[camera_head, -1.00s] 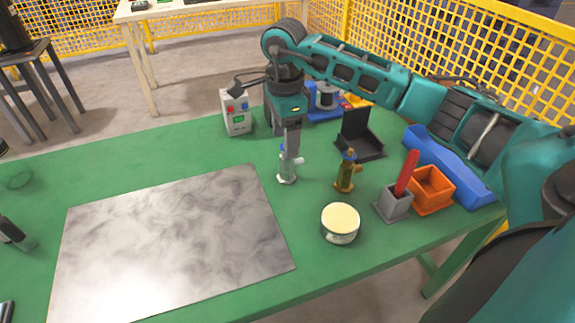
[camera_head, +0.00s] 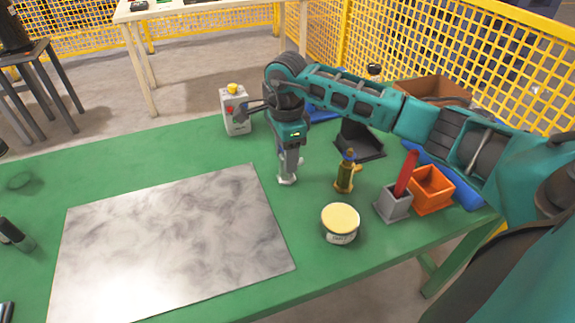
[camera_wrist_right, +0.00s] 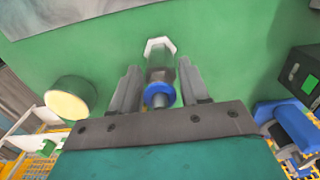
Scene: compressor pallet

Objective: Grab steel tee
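The steel tee (camera_head: 287,177) stands upright on the green table, a silver fitting with a hexagonal foot. My right gripper (camera_head: 287,158) has come down over it from above and hides its upper part in the head view. In the right wrist view the steel tee (camera_wrist_right: 160,57), with a blue ring at its near end, lies between the two fingers of my right gripper (camera_wrist_right: 159,78). The fingers are apart, one on each side of it, with a small gap showing. My left gripper is not in view.
A brass tee (camera_head: 345,174) stands just right of the steel tee. A round tin (camera_head: 340,223), a grey holder (camera_head: 393,205) with a red stick and an orange bin (camera_head: 431,190) are nearer right. A marbled plate (camera_head: 175,245) lies left.

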